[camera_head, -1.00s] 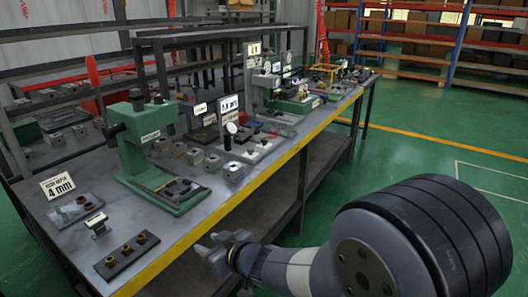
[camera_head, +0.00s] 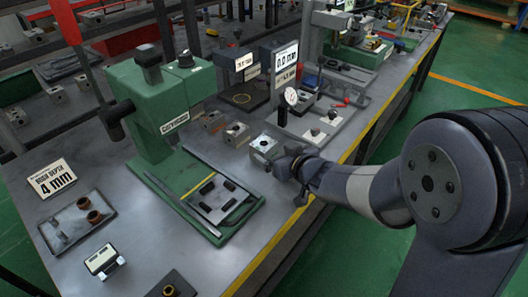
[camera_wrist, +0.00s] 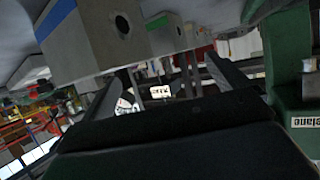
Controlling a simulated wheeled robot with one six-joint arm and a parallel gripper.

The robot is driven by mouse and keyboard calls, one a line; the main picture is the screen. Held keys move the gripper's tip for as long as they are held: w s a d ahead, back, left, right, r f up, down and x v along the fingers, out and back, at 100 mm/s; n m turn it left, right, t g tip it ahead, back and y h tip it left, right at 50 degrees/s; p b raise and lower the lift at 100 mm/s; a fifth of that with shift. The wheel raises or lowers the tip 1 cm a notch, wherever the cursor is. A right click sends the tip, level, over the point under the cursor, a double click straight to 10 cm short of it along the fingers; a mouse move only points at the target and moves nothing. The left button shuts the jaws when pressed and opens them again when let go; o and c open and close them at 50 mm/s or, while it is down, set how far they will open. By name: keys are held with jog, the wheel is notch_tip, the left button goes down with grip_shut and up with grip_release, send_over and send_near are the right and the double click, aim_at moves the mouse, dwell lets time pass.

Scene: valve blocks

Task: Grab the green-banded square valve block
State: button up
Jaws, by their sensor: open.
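In the wrist view, which looks upside down, a grey square block with a green band (camera_wrist: 163,37) stands beyond a larger, nearer block with a blue band (camera_wrist: 85,38). My gripper (camera_wrist: 165,85) is open, its two fingers apart and nothing between them. In the head view, my gripper (camera_head: 280,166) is low over the bench's front edge, beside the closest block (camera_head: 264,147) of a short row. A second block (camera_head: 237,134) and a third block (camera_head: 213,121) run back to the left. Their bands are too small to tell there.
A green press (camera_head: 160,115) stands left of the row, its base plate close to my gripper. A dial gauge stand (camera_head: 291,97) and small parts lie to the right. A "4 mm" sign (camera_head: 52,179) and a parts tray (camera_head: 75,222) are at the left.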

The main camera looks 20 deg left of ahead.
aim_at(263, 144)
jog(key=shift+w+a+f, duration=0.15)
jog(key=shift+w+a, duration=0.2)
jog(key=x, duration=0.4)
jog(key=shift+s+a+b, duration=0.15)
jog(key=shift+b, duration=0.25)
jog(key=shift+w+a+f, duration=0.15)
jog(key=shift+w+a, duration=0.25)
jog(key=shift+c, duration=0.4)
jog(key=c, duration=1.5)
